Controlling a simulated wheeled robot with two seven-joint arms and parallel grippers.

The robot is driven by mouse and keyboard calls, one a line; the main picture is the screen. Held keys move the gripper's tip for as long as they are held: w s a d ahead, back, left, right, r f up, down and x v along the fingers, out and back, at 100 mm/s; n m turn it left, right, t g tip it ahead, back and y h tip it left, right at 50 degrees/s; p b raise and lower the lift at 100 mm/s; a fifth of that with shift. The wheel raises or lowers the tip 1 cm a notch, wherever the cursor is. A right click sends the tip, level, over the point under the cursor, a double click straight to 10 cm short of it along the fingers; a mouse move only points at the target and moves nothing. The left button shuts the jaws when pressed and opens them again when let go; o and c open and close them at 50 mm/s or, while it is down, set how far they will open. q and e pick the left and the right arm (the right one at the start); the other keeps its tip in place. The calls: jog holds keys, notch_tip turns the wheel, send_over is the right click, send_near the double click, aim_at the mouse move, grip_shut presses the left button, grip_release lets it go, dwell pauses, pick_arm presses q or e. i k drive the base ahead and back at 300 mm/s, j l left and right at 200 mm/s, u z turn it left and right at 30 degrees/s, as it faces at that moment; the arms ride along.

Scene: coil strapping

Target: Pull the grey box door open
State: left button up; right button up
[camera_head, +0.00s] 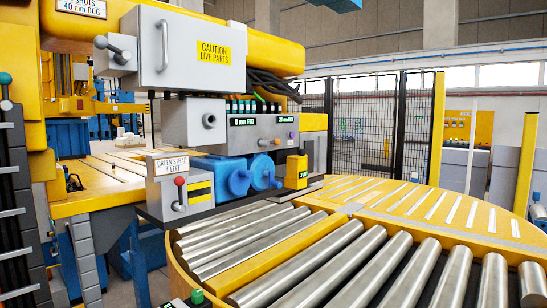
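The grey box (130,62) is mounted high on the yellow machine, left of the picture's middle. Its grey door (197,75) faces me and looks shut. The door bears a yellow "CAUTION LIVE PARTS" label (214,52). A vertical bar handle (163,46) stands near the door's left edge. A grey lever with a round knob (110,48) sticks out on the box's left side. Neither of my grippers is in view, and nothing is seen touching the door or handle.
Below the box are a control panel (262,130) with displays and knobs, blue cylinders (232,176) and a "GREEN STRAP" lever box (180,190). A round yellow roller table (490,218) fills the lower right. Open air lies in front of the door.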

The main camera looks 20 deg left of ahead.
aim_at(177, 50)
jog(key=u, duration=0.95)
